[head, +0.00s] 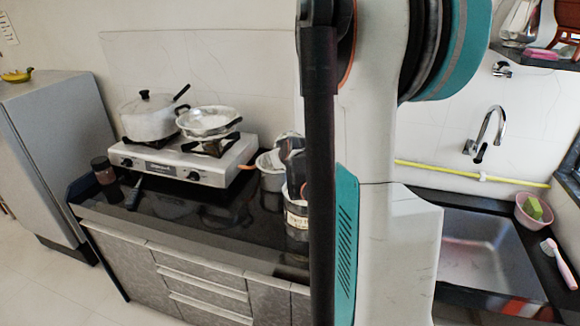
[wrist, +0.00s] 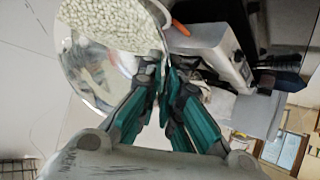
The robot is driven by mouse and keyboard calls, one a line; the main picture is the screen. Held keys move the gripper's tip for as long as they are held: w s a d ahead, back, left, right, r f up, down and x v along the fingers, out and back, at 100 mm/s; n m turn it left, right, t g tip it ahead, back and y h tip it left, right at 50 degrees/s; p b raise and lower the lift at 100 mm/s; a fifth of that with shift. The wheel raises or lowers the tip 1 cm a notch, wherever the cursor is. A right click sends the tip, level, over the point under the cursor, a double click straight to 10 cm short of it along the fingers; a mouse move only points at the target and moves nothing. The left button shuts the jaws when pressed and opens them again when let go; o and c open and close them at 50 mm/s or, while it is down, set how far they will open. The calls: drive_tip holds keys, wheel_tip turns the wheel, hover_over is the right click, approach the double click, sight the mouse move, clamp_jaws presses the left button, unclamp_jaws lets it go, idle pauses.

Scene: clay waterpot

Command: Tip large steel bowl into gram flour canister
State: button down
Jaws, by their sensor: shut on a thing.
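The large steel bowl (wrist: 84,72) fills the upper left of the wrist view, with many small pale pieces (wrist: 112,24) inside. My gripper (wrist: 163,68) is shut on the bowl's rim. In the head view my own arm hides most of the gripper and bowl. A canister with a pale label (head: 297,220) stands on the dark counter, partly behind my arm; its label is too small to read surely, but it may be the gram flour canister. I cannot tell exactly how far the bowl is tilted or whether it is directly over the canister.
A steel stove (head: 190,158) bears a lidded white pot (head: 150,118) and a shallow pan (head: 208,121). A metal pot (head: 270,178) stands beside the stove. A dark jar (head: 103,170) is at the counter's left. A sink (head: 485,250) lies at right. The front counter strip is mostly clear.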

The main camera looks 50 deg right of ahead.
drive_tip(key=shift+s+t+b, duration=0.2)
drive_tip(key=shift+t+b, duration=0.1)
drive_tip(key=shift+b, duration=0.1)
drive_tip(key=shift+s+r+t, duration=0.2)
drive_tip(key=shift+t, duration=0.1)
drive_tip(key=shift+s+r+m+t+b, duration=0.1)
drive_tip(key=shift+s+m+t+b, duration=0.15)
drive_tip(key=shift+b, duration=0.5)
drive_tip(key=shift+s+r+t+b, duration=0.15)
drive_tip(key=shift+t+b, duration=0.15)
drive_tip(key=shift+t, duration=0.05)
drive_tip(key=shift+s+r+m+t+h+b, duration=0.25)
drive_tip(key=shift+s+m+t+h+b, duration=0.2)
drive_tip(key=shift+t+b, duration=0.35)
idle(1.0)
drive_tip(key=shift+s+b, duration=0.25)
drive_tip(key=shift+b, duration=0.5)
drive_tip(key=shift+s+r+t+h+b, duration=0.15)
drive_tip(key=shift+s+t+h+b, duration=0.1)
drive_tip(key=shift+t+b, duration=0.15)
drive_tip(key=shift+s+a+t+b, duration=0.1)
drive_tip(key=shift+s+t+b, duration=0.25)
drive_tip(key=shift+b, duration=0.35)
idle(0.3)
drive_tip(key=shift+s+m+t+b, duration=0.1)
drive_tip(key=shift+m+t+b, duration=0.15)
drive_tip(key=shift+m+b, duration=0.15)
